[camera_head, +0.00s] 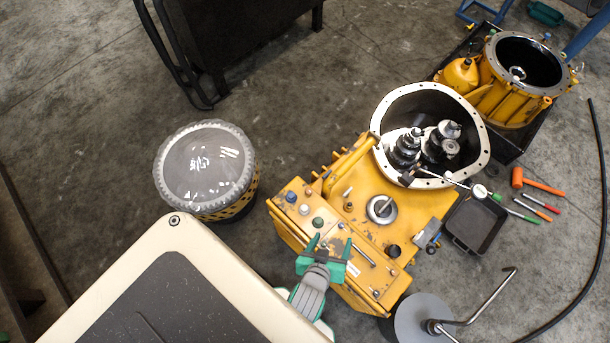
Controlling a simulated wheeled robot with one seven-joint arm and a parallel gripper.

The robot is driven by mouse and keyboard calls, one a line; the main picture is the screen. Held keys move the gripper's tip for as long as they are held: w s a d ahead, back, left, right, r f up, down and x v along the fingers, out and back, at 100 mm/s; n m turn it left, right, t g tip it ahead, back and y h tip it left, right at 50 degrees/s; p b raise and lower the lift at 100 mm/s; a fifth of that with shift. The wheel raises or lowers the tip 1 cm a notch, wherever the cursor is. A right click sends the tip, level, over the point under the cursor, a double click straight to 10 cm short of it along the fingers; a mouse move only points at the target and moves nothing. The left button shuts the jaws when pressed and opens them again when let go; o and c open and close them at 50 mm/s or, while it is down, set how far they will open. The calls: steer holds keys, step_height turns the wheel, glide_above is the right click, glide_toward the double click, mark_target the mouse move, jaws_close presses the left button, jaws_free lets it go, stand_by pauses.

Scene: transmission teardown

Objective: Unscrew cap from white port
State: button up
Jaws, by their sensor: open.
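The yellow transmission housing (350,215) lies on the floor, and several small fittings sit on its near-left top face. Among them are a blue cap (291,197), a pale grey-white fitting (305,210) and a dark green cap (318,222). I cannot tell for sure which one is the white port. My gripper (331,241) has green fingers, spread apart, over the near part of the same face. It is just below and right of the green cap in the picture. Nothing shows between the fingers. The gripper body hides part of the housing's near edge.
A black tray (473,222) and hand tools, including an orange-handled hammer (530,183), lie to the right. A crank on a grey disc (420,320) stands near the front. A clear-covered drum (205,168) stands left. A second yellow housing (510,85) is at the back right.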

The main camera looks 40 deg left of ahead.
mark_target(304, 207)
steer(key=w+a+f+n+g, duration=0.1)
steer(key=a+n, duration=0.1)
steer(key=a, duration=0.1)
steer(key=w+a+f+n+g, duration=0.1)
steer(key=w+a+f+g, duration=0.1)
steer(key=a, duration=0.1)
steer(key=w+a+f+n+g, duration=0.2)
steer(key=a, duration=0.1)
steer(key=shift+w+n, duration=0.2)
steer(key=shift+n, duration=0.1)
steer(key=w+a+r+n+g+h, duration=0.1)
steer(key=a+r+n+g+h, duration=0.1)
steer(key=a+r+n+g, duration=0.4)
steer(key=shift+a+f+m+t, duration=0.2)
steer(key=shift+f+t, duration=0.15)
steer(key=shift+f, duration=1.65)
steer(key=shift+a+f+m+t, duration=0.1)
steer(key=shift+a+f+t, duration=0.15)
steer(key=shift+f, duration=1.75)
steer(key=shift+a+f+m+t, duration=0.15)
steer(key=shift+f+t, duration=0.25)
steer(key=shift+f, duration=1.6)
jaws_close()
steer(key=shift+r, duration=0.15)
